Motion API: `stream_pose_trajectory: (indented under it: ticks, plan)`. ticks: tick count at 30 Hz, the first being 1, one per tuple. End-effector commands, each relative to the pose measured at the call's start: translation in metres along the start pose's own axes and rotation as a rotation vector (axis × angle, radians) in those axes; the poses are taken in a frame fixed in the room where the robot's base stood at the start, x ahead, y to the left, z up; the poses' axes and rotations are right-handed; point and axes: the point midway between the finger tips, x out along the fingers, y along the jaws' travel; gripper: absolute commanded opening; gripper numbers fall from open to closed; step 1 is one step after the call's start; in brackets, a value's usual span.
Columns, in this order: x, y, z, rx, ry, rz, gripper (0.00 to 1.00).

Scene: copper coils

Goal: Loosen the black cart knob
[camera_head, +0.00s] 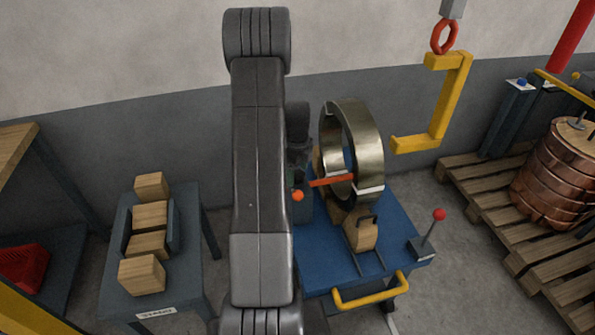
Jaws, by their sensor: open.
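The blue cart (395,228) stands right of centre and carries an upright metal ring (366,140). A wooden chock (361,236) sits at the ring's near side, with a small dark part (369,218) at its top. I cannot tell whether that part is the black cart knob. My gripper (302,170) is open over the cart's left side, left of the ring. My own arm hides much of it and part of the cart. I cannot tell whether its fingers touch anything.
An orange-red bar (331,181) with a ball end lies across the ring's left side. A red-topped lever (438,215) and yellow handle (371,291) edge the cart. A yellow hook (448,105) hangs right. A block table (119,246) stands left, copper coils (553,185) on a pallet right.

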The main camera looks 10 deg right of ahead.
Motion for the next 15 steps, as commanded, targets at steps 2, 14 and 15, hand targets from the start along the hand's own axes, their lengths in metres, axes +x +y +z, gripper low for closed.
stream_pose_trajectory:
  ticks: [2, 14, 15]
  plan:
    - [0.0039, 0.0002, -0.0001, 0.000, 0.000, 0.001, 0.69]
    - [0.0048, 0.0002, -0.0001, 0.000, 0.000, 0.000, 0.45]
    - [0.0047, 0.0001, -0.0001, 0.000, 0.000, 0.000, 0.37]
